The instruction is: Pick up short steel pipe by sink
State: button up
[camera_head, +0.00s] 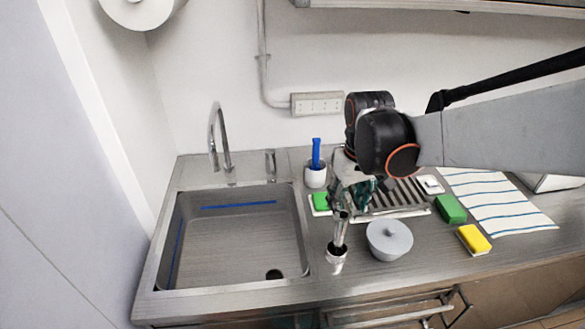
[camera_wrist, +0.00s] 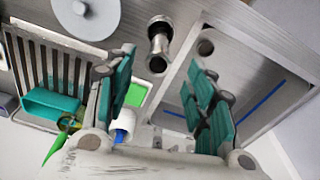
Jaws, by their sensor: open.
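The short steel pipe (camera_head: 339,236) stands on the counter just right of the sink (camera_head: 303,240), near the sink's front right corner. It looks shiny, with a wider dark-ringed end at the bottom. In the wrist view the pipe (camera_wrist: 158,45) shows beyond the fingertips, roughly in line with the gap between them. My gripper (camera_head: 354,192) has teal finger pads and is above and behind the pipe in the head view. In the wrist view my gripper (camera_wrist: 162,65) is open with nothing between its fingers. The gripper partly hides the pipe's upper end.
A grey lidded pot (camera_head: 390,242) stands close right of the pipe. Behind are a drying rack (camera_head: 408,199) and a white cup (camera_head: 316,177) holding a blue-handled brush. A green sponge (camera_head: 450,209), yellow sponge (camera_head: 473,239) and striped towel (camera_head: 500,207) lie further right.

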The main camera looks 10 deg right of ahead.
aim_at(340, 233)
jog(key=shift+w+g+p, duration=0.5)
jog(key=shift+w+p, duration=0.25)
jog(key=shift+w, duration=0.2)
notch_tip(340, 233, down, 14)
jog(key=b, duration=0.3)
jog(key=shift+s+b, duration=0.1)
jog(key=shift+b, duration=0.2)
jog(key=shift+a, duration=0.1)
jog(key=shift+r, duration=0.1)
jog(key=c, duration=1.1)
